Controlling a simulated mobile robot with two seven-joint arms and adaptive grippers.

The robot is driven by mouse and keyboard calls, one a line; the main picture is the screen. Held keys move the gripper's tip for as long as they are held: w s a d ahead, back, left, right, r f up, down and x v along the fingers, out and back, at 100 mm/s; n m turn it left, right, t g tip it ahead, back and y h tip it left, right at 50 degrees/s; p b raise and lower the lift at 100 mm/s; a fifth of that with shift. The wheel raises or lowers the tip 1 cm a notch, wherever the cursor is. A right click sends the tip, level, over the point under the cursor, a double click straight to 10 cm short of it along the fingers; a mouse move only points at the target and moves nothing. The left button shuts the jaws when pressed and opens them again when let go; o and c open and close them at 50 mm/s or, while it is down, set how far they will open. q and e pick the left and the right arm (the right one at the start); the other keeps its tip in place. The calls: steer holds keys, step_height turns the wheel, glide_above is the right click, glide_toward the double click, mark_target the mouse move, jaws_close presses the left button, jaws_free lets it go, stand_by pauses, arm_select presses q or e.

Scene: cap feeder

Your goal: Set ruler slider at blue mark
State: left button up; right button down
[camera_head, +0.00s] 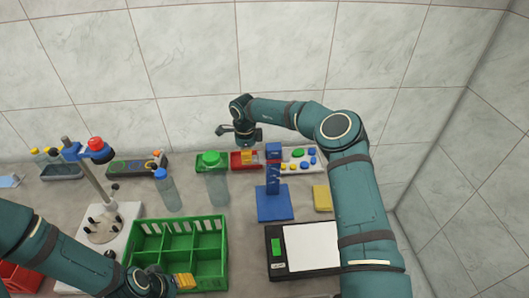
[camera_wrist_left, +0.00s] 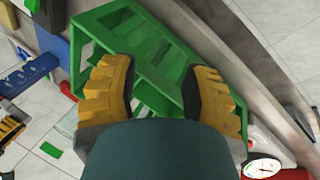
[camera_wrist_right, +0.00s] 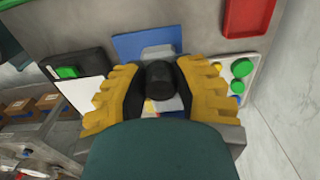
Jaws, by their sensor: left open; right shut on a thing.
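The blue ruler stand (camera_head: 274,203) has a flat base and an upright blue post (camera_head: 273,172) at the middle right of the table. My right gripper (camera_head: 250,157) is beside the post's upper part. In the right wrist view, its yellow fingers (camera_wrist_right: 160,95) are closed around a black knob (camera_wrist_right: 159,78), with the blue base (camera_wrist_right: 143,43) beyond. I cannot make out the blue mark or the slider's position along the ruler. My left gripper (camera_head: 184,281) is over the front of the green crate; in the left wrist view its fingers (camera_wrist_left: 160,97) are apart and empty.
The green divided crate (camera_head: 178,224) stands at front centre. A black scale (camera_head: 275,232) and a yellow block (camera_head: 322,198) are near the ruler stand. A green-capped bottle (camera_head: 214,180) and a red tray (camera_head: 237,162) are behind. A retort stand (camera_head: 105,185) is at left.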

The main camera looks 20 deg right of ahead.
steer(key=shift+f, duration=2.7)
steer(key=c, duration=0.8)
jaws_free()
steer(key=shift+r, duration=0.1)
steer(key=shift+r, duration=3.95)
